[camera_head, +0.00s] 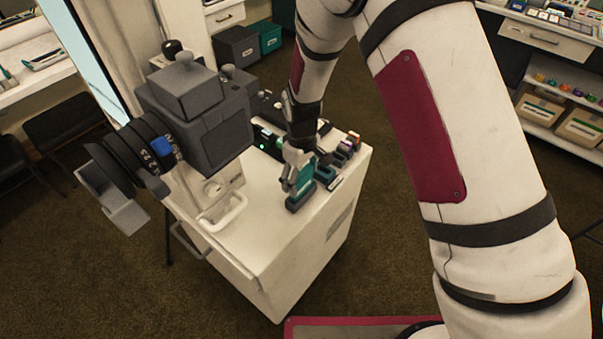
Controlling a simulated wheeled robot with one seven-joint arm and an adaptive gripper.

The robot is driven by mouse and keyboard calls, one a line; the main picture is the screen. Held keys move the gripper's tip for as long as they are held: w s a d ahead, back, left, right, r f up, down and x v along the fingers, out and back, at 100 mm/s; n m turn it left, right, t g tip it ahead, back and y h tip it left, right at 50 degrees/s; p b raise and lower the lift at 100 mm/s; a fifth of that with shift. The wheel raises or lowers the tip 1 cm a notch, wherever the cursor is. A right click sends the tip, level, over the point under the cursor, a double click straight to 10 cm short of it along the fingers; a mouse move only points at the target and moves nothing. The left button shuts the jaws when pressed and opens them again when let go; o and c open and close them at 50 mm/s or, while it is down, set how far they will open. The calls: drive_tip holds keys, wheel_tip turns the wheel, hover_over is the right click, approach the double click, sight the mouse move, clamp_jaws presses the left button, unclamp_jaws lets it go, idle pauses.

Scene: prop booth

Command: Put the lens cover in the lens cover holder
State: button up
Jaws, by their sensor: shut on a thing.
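My gripper (297,172) is over the white cabinet top, its fingers pointing down and shut on a small teal piece (306,176). The piece looks flat and upright; I take it to be the lens cover. Its lower edge is at or just above a dark slate-teal base (297,202), which may be the lens cover holder. I cannot tell whether the piece touches this base or sits in it. The fingers hide part of the piece. A grey camera (218,135) with a black lens stands left of my gripper.
The white cabinet (262,235) has several small items along its back and right edge, including a teal one (325,174) close to my gripper. A white looped handle (226,213) is near the left edge. The front top is clear.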

idle(0.3)
drive_tip(key=o, duration=1.2)
drive_tip(key=shift+r+p, duration=1.05)
drive_tip(key=shift+r, duration=2.4)
